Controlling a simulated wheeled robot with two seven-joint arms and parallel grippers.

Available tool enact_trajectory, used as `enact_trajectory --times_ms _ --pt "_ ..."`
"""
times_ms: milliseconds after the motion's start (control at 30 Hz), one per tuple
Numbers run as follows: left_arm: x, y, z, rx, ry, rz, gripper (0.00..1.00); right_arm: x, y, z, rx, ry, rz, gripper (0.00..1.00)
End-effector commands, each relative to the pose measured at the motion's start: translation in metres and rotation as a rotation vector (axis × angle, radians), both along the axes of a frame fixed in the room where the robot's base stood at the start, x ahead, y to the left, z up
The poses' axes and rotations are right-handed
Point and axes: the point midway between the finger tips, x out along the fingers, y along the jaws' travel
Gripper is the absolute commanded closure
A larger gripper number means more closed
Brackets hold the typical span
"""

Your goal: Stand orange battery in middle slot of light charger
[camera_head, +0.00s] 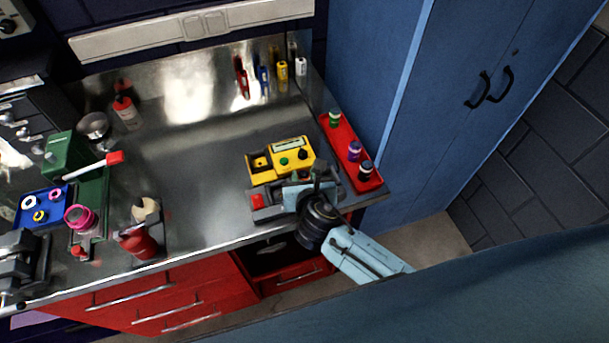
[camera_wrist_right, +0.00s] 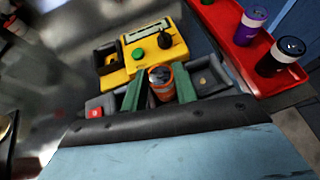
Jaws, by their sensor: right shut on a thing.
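An orange battery (camera_wrist_right: 160,83) with a dark top is upright between the two green fingers of my right gripper (camera_wrist_right: 158,95), which is shut on it. In the head view my right gripper (camera_head: 308,190) hangs over the grey charger (camera_head: 270,213) and hides the battery and much of the charger. In the wrist view the grey charger (camera_wrist_right: 212,76) shows on both sides of the fingers, with a red patch on its left part. The battery is over or in its middle; I cannot tell whether its base is seated. My left gripper is not in view.
A yellow device (camera_head: 262,174) with green and black knobs stands right behind the grey charger. A red tray (camera_head: 336,149) with green, purple and black-topped canisters lies to the right. The bench (camera_head: 195,190) is clear to the left, up to a red bottle (camera_head: 138,243).

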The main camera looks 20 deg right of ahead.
Motion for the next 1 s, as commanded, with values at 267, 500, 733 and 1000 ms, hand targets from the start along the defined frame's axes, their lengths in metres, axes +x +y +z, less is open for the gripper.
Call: enact_trajectory --times_ms 267,500,733,1000 --pt "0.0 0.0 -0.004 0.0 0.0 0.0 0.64 0.0 0.0 -0.006 0.0 -0.001 0.0 0.97" --pt "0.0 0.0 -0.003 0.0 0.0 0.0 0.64 0.0 0.0 -0.006 -0.001 -0.001 0.0 0.62" --pt "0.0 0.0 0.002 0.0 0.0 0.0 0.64 -0.004 0.0 -0.003 -0.002 0.001 0.001 0.62" --pt "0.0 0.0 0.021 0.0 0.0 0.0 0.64 -0.023 0.003 0.009 -0.002 0.001 0.001 0.62"
